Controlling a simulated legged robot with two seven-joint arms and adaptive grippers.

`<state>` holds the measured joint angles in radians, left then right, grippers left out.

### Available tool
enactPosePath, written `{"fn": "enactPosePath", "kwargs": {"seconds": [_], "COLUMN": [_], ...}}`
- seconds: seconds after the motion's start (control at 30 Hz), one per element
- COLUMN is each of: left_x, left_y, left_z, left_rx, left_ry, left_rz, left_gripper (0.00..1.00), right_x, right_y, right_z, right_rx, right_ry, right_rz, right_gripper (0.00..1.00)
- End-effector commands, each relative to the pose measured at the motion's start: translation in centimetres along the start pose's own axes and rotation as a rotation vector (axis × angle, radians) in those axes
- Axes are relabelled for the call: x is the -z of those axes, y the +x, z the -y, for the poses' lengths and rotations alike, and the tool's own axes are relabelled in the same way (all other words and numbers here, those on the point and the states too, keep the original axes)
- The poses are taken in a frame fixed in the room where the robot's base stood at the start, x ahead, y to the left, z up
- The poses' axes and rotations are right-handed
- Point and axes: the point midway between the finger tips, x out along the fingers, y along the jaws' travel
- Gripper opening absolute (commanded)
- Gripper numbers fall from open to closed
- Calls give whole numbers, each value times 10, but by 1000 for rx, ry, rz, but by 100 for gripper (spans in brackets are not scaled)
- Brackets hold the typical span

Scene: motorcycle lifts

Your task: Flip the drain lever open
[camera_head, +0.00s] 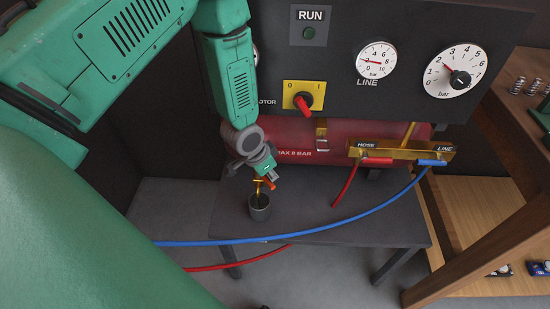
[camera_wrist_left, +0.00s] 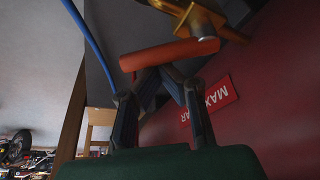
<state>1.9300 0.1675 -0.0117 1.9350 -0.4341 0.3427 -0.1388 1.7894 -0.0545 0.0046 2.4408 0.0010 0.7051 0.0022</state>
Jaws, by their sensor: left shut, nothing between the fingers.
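The drain lever (camera_head: 272,179) has an orange-red grip and sits on a brass drain valve (camera_head: 258,186) below the red tank. In the left wrist view the lever (camera_wrist_left: 168,54) lies across the picture just beyond the fingertips, and the brass valve (camera_wrist_left: 200,20) is at its upper right. My left gripper (camera_head: 266,169) is shut and empty, right at the lever; it also shows in the left wrist view (camera_wrist_left: 160,76). I cannot tell whether the fingertips touch the lever. My right gripper is not in view.
A dark cup (camera_head: 260,209) stands under the valve on a grey bench (camera_head: 330,228). A blue hose (camera_head: 340,224) and a red hose (camera_head: 346,186) hang from a brass manifold (camera_head: 400,151). The red tank (camera_head: 338,137) lies behind, below a gauge panel (camera_head: 330,60).

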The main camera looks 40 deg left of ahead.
Motion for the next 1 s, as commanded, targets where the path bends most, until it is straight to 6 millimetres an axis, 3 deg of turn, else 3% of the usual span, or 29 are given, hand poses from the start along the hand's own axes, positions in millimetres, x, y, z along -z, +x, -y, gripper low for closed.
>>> {"fn": "enactPosePath", "kwargs": {"seconds": [0.23, 0.4, 1.0], "left_x": [-9, -13, -24], "left_y": [-4, -6, -8], "left_z": [-3, -3, -1], "left_rx": [2, -46, -43], "left_ry": [-6, 122, 118], "left_rz": [3, -1, 4], "left_gripper": [0, 0, 0], "right_x": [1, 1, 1], "right_y": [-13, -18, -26], "right_z": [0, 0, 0], "right_rx": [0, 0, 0], "right_ry": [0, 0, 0], "right_rz": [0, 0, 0], "right_gripper": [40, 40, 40]}}
